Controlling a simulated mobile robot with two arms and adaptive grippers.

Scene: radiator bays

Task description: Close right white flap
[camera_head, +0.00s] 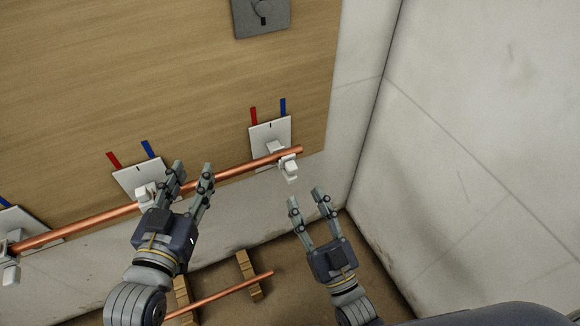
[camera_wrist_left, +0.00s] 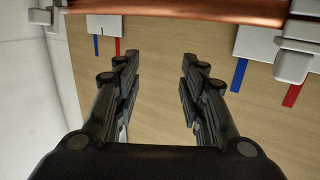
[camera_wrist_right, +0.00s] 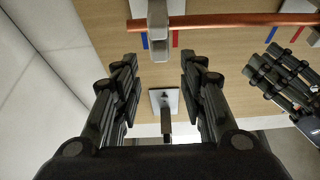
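The right white flap (camera_head: 289,170) hangs at the pipe's right end, on the front side of the right white bracket (camera_head: 271,135). It appears swung out and open. In the right wrist view the flap (camera_wrist_right: 158,35) stands ahead, between the finger lines and beyond the tips. The copper pipe (camera_head: 215,174) runs across the white brackets. My right gripper (camera_head: 308,197) is open and empty, just below the right flap and apart from it. My left gripper (camera_head: 193,170) is open and empty in front of the middle bracket (camera_head: 128,178), partly covering the pipe.
The middle flap (camera_head: 146,194) and left flap (camera_head: 11,274) also hang along the pipe. A wooden panel (camera_head: 150,70) stands behind. A white wall (camera_head: 480,130) closes the right side. A second copper pipe (camera_head: 225,295) lies on wooden blocks (camera_head: 248,275) on the floor.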

